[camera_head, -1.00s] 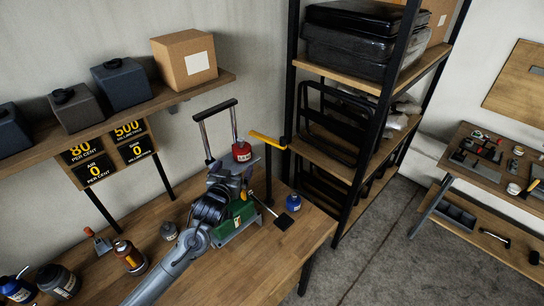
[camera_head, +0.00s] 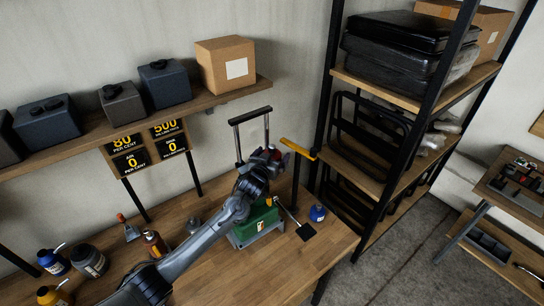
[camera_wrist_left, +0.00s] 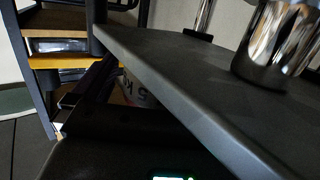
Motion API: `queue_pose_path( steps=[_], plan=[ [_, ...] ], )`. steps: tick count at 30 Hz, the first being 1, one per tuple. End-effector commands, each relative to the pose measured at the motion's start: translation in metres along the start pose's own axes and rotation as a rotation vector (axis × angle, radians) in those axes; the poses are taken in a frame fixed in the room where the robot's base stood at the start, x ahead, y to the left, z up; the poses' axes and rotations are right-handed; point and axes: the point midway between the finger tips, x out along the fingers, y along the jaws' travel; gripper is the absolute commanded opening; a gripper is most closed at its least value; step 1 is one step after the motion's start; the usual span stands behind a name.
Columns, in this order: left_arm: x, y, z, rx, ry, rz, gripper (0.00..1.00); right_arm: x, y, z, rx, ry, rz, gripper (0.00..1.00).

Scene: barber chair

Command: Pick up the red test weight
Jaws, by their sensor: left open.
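The red test weight (camera_head: 275,153) shows in the head view only as a small red patch by my left gripper, which hides most of it. It is near the black-handled upright frame (camera_head: 250,115) above the green machine (camera_head: 258,226). My left gripper (camera_head: 268,160) is open and close against the weight; I cannot tell whether they touch. In the left wrist view, a pale label with partial lettering (camera_wrist_left: 139,92) shows beyond dark gripper parts, probably the weight's. A shiny metal cylinder (camera_wrist_left: 272,45) stands at upper right. My right gripper is not in view.
A yellow-topped post (camera_head: 298,149) stands just right of the gripper. A blue bottle (camera_head: 317,213) and several other bottles stand on the wooden bench (camera_head: 205,275). A shelf with dark boxes and a cardboard box (camera_head: 226,65) is above. A black rack (camera_head: 375,140) stands right.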

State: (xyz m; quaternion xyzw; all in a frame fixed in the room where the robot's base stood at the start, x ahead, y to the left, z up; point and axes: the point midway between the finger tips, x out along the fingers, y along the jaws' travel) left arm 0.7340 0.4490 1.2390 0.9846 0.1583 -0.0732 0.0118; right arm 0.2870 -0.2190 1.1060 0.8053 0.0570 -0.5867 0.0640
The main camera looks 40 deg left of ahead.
Motion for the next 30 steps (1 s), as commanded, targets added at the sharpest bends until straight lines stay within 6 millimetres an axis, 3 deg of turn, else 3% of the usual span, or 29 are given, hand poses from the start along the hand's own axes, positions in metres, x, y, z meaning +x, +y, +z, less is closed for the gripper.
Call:
queue_pose_path(
  steps=[6, 14, 30],
  plan=[
    [0.014, 0.000, 0.001, 0.001, -0.001, 0.001, 1.00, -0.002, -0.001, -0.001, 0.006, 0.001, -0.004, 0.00],
    [0.015, 0.001, 0.002, 0.001, -0.001, 0.001, 1.00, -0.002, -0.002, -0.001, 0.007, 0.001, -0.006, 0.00],
    [0.015, 0.001, 0.001, 0.000, -0.001, 0.001, 0.20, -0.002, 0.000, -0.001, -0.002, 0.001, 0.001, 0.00]
  ],
)
